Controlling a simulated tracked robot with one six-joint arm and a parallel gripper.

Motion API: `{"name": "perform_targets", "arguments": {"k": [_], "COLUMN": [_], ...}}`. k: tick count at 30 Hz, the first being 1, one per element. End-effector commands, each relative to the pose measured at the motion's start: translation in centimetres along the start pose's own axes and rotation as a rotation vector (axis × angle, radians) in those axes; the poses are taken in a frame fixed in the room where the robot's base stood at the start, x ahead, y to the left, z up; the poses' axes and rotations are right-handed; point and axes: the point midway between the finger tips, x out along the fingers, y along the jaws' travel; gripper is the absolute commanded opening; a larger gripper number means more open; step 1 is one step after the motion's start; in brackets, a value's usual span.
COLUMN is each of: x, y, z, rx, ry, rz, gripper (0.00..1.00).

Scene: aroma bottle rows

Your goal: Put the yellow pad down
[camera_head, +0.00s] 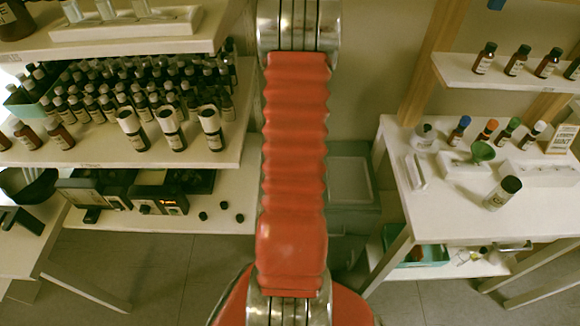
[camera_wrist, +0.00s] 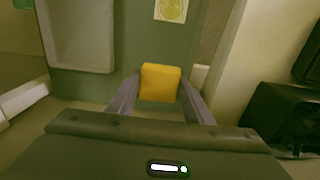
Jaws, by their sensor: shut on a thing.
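The yellow pad (camera_wrist: 160,83) is a small yellow block between the two grey fingers of my gripper (camera_wrist: 161,88) in the wrist view. The fingers are shut on its left and right sides. Behind the pad is a grey-green surface with a pale recessed tray (camera_wrist: 80,40) at its upper left. I cannot tell how far the pad is from that surface. The head view does not show the pad or my gripper; my red arm fills its middle.
Shelves (camera_head: 150,155) crowded with dark bottles stand at the left. A white table (camera_head: 455,215) with several bottles and a green funnel (camera_head: 482,151) stands at the right. A grey-green cabinet (camera_head: 350,185) stands between them. A black object (camera_wrist: 285,120) lies at the right in the wrist view.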

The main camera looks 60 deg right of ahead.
Motion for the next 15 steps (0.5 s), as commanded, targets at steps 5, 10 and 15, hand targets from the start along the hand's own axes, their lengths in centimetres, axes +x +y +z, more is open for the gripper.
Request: {"name": "perform_targets", "arguments": {"k": [5, 10, 15], "x": [0.0, 1.1, 3.9], "y": [-0.7, -0.9, -1.0], "z": [-0.1, -0.1, 0.0], "rx": [-0.012, -0.017, -0.018], "ry": [0.000, -0.002, -0.004], "rz": [0.000, 0.000, 0.000], "gripper": [0.22, 0.22, 0.22]}}
